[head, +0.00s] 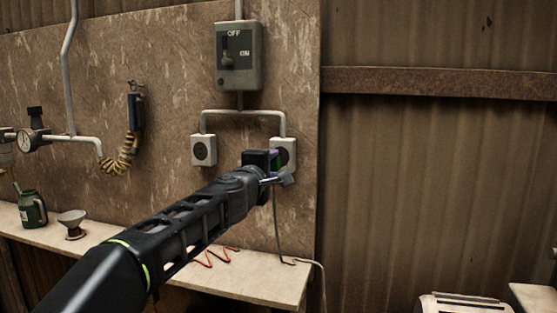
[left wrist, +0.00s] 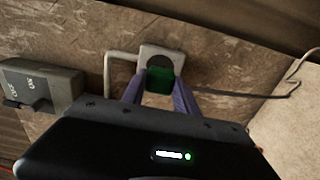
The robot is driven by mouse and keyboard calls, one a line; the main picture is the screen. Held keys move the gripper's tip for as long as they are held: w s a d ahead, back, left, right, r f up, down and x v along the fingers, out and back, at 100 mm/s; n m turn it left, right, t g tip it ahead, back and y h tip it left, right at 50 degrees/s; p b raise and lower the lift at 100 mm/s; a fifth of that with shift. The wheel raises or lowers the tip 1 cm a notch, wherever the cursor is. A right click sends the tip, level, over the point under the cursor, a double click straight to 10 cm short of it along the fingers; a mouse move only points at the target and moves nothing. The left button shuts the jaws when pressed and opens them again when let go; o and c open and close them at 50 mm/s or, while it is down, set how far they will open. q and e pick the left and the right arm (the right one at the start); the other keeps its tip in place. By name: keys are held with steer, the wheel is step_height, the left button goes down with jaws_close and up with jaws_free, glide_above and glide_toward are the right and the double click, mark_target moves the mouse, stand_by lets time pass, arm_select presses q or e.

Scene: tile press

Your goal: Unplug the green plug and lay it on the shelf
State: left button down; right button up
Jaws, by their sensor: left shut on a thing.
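The green plug (left wrist: 160,80) is between the fingers of my left gripper (left wrist: 160,88) in the left wrist view, right in front of the right-hand wall socket (left wrist: 178,58). I cannot tell whether it is seated or slightly out. A dark cord (head: 276,220) hangs from there to the shelf (head: 262,282) below, a pale board along the wall. My right gripper is not in view.
A switch box marked OFF (head: 238,56) is above the sockets. A second socket (head: 204,150) is to the left. A green can (head: 33,210) and a funnel (head: 72,222) stand on the shelf's left part. Red wire (head: 212,256) lies near its right part.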

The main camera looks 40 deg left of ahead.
arm_select(q)
steer(key=shift+s+d, duration=0.15)
steer(key=shift+s, duration=0.25)
